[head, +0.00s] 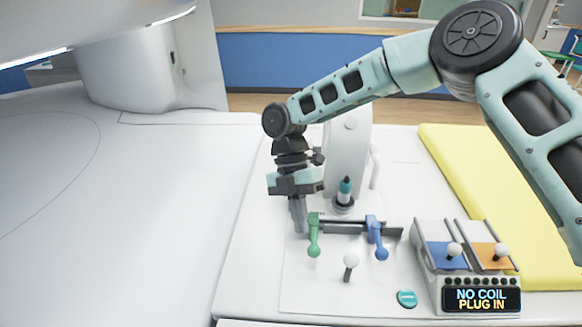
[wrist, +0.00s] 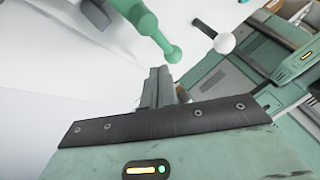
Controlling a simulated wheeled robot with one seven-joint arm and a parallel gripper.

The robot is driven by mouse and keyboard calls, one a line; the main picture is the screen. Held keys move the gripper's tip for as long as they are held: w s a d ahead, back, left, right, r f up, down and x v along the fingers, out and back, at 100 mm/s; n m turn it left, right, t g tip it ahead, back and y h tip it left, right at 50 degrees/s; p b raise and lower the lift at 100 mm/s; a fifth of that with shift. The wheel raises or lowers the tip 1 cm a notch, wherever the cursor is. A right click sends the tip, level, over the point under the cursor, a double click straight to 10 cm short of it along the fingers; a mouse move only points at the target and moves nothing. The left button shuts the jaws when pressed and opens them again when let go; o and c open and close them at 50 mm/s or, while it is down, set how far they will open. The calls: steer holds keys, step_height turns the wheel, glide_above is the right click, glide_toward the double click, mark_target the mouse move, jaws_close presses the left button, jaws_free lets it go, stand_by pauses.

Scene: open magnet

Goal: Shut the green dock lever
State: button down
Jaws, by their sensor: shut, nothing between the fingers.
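The green dock lever (head: 314,240) stands at the left end of a dark grey rail on the white table, its round knob pointing down toward the front. In the wrist view the green lever (wrist: 150,25) shows large, its knob just above my fingertips. My gripper (head: 298,226) is shut and empty, pointing down just left of the green lever, close to its upper end. In the wrist view its fingers (wrist: 158,75) are together. I cannot tell whether they touch the lever. The blue lever (head: 377,240) at the rail's right also points to the front.
A white-knobbed lever (head: 350,262) stands in front of the rail, and a teal button (head: 407,298) lies to its right. A box (head: 467,262) with blue and orange slots shows "NO COIL PLUG IN". The left table is clear.

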steer(key=b+v, duration=0.1)
steer(key=v, duration=1.3)
steer(key=shift+r, duration=0.25)
steer(key=s+a+r+m+t, duration=0.1)
steer(key=s+r+m+t, duration=0.15)
steer(key=s+m, duration=0.9)
steer(key=s+d+f+m+t+y, duration=0.1)
steer(key=s+d+f+m+t, duration=0.1)
steer(key=s+d+m, duration=0.3)
steer(key=s+d+f+m+t+y, duration=0.1)
steer(key=s+d+m, duration=0.4)
steer(key=s, duration=0.8)
steer(key=shift+d+f+t, duration=0.55)
steer(key=shift+d+f, duration=0.3)
steer(key=shift+d, duration=0.35)
steer(key=shift+s+b, duration=0.1)
steer(key=shift+b, duration=0.2)
